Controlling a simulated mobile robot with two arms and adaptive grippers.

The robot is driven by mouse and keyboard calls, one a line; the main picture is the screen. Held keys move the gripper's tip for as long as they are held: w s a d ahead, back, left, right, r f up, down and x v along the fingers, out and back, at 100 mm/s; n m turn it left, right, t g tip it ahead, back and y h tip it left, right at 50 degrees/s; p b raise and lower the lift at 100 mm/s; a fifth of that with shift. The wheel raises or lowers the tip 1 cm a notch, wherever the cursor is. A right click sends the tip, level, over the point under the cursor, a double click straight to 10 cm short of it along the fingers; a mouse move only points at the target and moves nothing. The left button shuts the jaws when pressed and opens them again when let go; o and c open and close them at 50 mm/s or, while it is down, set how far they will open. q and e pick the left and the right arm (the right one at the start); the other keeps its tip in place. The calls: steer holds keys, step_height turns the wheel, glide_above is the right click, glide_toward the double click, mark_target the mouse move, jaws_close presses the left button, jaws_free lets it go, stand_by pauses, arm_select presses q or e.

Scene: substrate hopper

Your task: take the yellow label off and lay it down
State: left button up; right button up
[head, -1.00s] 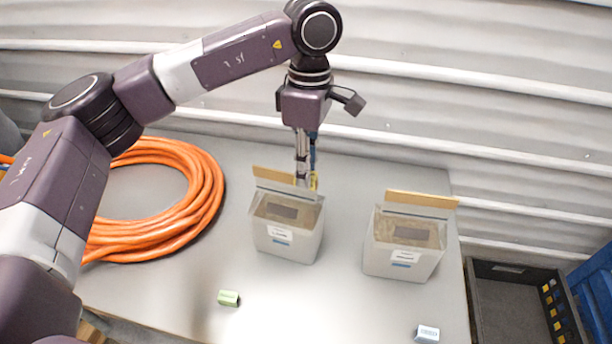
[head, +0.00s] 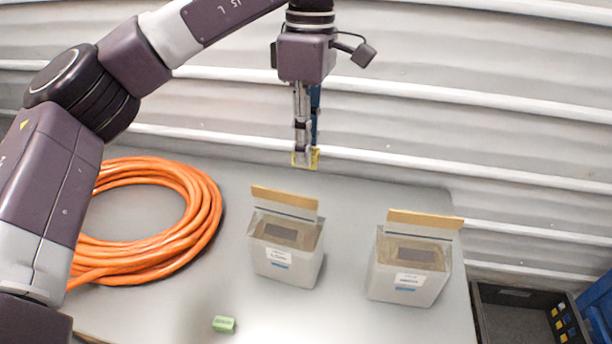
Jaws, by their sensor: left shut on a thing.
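My left gripper (head: 305,158) points down above the back part of the table, behind the left hopper. It is shut on the yellow label (head: 315,157), which shows as a small yellow piece at the fingertips. The label is clear of the left hopper (head: 286,262), a pale box with a tan top edge and a white and blue sticker on its front. A similar right hopper (head: 405,283) stands to its right. My right gripper is not in view.
A coiled orange hose (head: 200,215) lies on the left of the grey table (head: 345,200). A small green block (head: 224,324) lies near the front. A dark crate (head: 515,325) stands beyond the right edge. Bare table lies between the hose and the left hopper.

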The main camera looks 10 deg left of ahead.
arm_select(q)
step_height(320, 180, up, 17)
steer(key=p, duration=0.9)
steer(key=shift+p, duration=0.3)
stand_by(0.6)
